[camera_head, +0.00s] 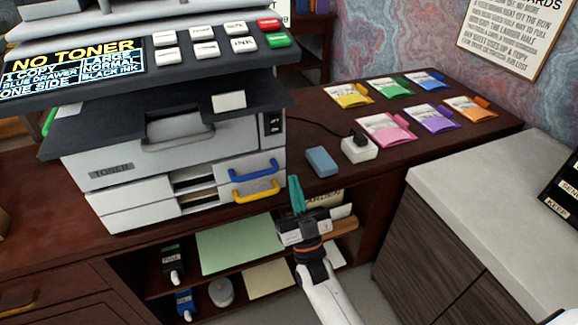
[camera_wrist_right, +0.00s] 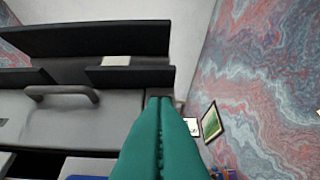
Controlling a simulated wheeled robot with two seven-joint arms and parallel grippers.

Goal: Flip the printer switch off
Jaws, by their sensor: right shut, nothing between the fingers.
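The printer (camera_head: 180,150) stands on the dark wooden desk at the left of the head view. Its black switch (camera_head: 273,123) is on the right end of the front face, above the blue drawer handle. My right gripper (camera_head: 296,195) is shut and empty, its green fingers pointing up, in front of the desk and below the switch in the picture. In the right wrist view the shut green fingers (camera_wrist_right: 160,140) cover the lower middle, with the printer front (camera_wrist_right: 70,118) behind and to the left. The switch is not clearly visible there. My left gripper is not in view.
A yellow handle (camera_head: 257,192) and blue handle (camera_head: 254,170) stick out from the printer drawers. A blue block (camera_head: 321,161) and white socket box (camera_head: 359,149) lie right of the printer. A pale counter (camera_head: 480,190) stands at right.

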